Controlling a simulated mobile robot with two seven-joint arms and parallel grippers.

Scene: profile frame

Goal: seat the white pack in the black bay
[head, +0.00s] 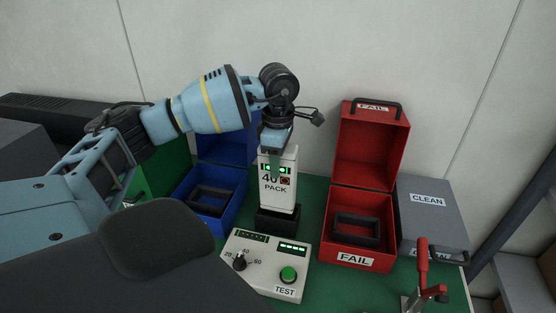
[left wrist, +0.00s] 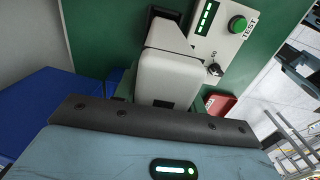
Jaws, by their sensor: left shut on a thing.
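The white pack (head: 278,192), marked "40 PACK", stands upright at the black bay (head: 277,220) behind the tester (head: 265,262). Its lower end meets the bay's top edge in the head view; how deep it sits is hidden. Green lights show on the pack's upper front. My left gripper (head: 275,150) comes from above and is shut on the top of the pack. In the left wrist view the pack (left wrist: 168,72) is large, and the tester's green button (left wrist: 238,24) lies beyond it. My right gripper is not in view.
An open blue box (head: 238,212) stands left of the bay, and an open red FAIL box (head: 372,262) stands right. A red-handled clamp (head: 423,265) stands at front right. Green mat shows between tester and red box.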

